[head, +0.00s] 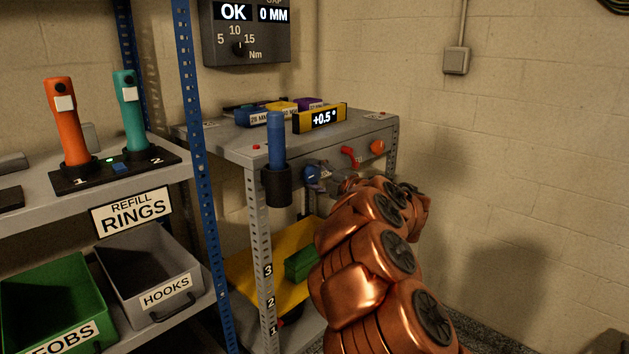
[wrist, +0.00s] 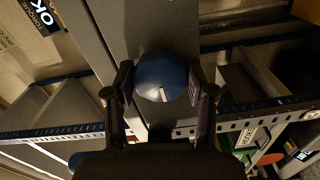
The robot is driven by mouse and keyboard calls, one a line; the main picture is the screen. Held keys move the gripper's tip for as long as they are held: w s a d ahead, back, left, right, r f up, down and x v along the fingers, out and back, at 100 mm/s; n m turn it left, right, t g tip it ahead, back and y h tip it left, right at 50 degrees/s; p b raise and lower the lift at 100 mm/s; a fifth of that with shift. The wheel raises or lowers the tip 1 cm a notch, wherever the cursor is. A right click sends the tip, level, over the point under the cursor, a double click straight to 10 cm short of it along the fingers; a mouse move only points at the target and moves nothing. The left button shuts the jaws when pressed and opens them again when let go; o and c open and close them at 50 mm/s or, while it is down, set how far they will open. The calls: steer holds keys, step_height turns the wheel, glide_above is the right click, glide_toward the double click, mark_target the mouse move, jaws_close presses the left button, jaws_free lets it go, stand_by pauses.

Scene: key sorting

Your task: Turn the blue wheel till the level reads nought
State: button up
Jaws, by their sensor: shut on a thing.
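The blue wheel (head: 312,174) sits on the front edge of the grey bench, left of a red lever. In the wrist view the blue wheel (wrist: 161,77) is a round knob with a white mark, between the two fingers. My gripper (wrist: 161,84) is shut on it, one finger on each side. In the head view my copper arm reaches up to the wheel and hides most of the gripper. The level (head: 320,118) is a yellow box on the bench top, and its display reads +0.5°.
A red lever (head: 350,156) and an orange knob (head: 377,147) are right of the wheel. A blue-handled tool (head: 276,140) stands in a dark holder at the bench corner. A shelf with a green bin (head: 55,300) and a grey bin (head: 150,270) is at left.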

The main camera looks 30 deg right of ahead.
steer(key=n+b, duration=0.2)
steer(key=n, duration=0.3)
steer(key=shift+f+n+b, duration=0.1)
steer(key=shift+n+b, duration=0.2)
stand_by(0.4)
steer(key=o, duration=1.2)
steer(key=shift+c, duration=0.2)
steer(key=shift+s, duration=0.1)
steer(key=v, duration=1.2)
